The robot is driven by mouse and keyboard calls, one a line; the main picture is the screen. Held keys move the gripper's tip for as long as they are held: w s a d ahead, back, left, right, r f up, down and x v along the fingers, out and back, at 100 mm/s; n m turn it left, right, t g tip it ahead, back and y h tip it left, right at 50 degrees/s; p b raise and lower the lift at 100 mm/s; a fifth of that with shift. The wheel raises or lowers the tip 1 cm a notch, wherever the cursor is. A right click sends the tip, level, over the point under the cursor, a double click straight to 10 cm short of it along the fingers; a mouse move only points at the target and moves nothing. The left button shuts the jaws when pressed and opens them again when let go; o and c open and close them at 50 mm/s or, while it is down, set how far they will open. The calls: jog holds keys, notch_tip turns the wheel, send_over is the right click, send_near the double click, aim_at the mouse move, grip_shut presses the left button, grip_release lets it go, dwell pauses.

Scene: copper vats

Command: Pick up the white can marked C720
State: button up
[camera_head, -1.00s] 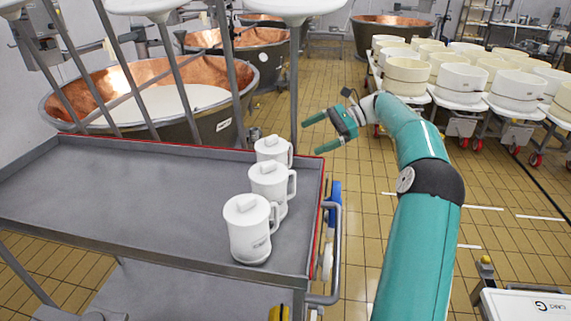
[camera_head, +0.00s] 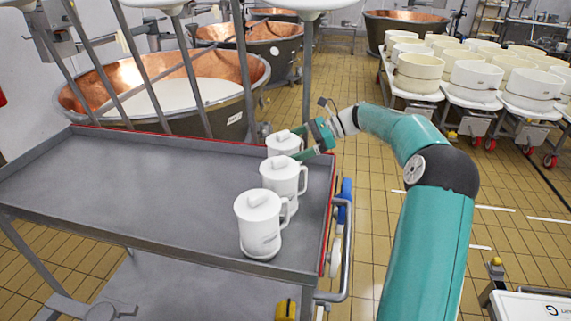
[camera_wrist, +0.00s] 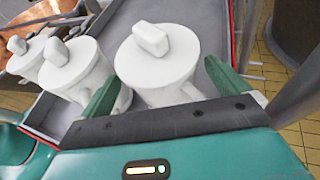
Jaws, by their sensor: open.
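Three white lidded cans with side handles stand in a row along the right end of the grey cart top. The far can (camera_head: 283,144) is at my gripper (camera_head: 303,143), and the middle can (camera_head: 282,178) and near can (camera_head: 259,222) stand in front of it. In the wrist view the far can (camera_wrist: 157,62) lies between the two spread green fingers of my gripper (camera_wrist: 165,85). The fingers are open and not closed on it. The other cans show to its left in the wrist view. No C720 mark is readable, so I cannot tell which can bears it.
The grey cart (camera_head: 130,190) has a raised rim and is bare on its left side. A copper vat (camera_head: 160,95) stands behind it. White tubs (camera_head: 418,70) on wheeled stands are at the back right, with tiled floor between.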

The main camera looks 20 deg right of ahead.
jog(key=shift+x, duration=1.45)
jog(key=c, duration=1.8)
jog(key=shift+r, duration=0.1)
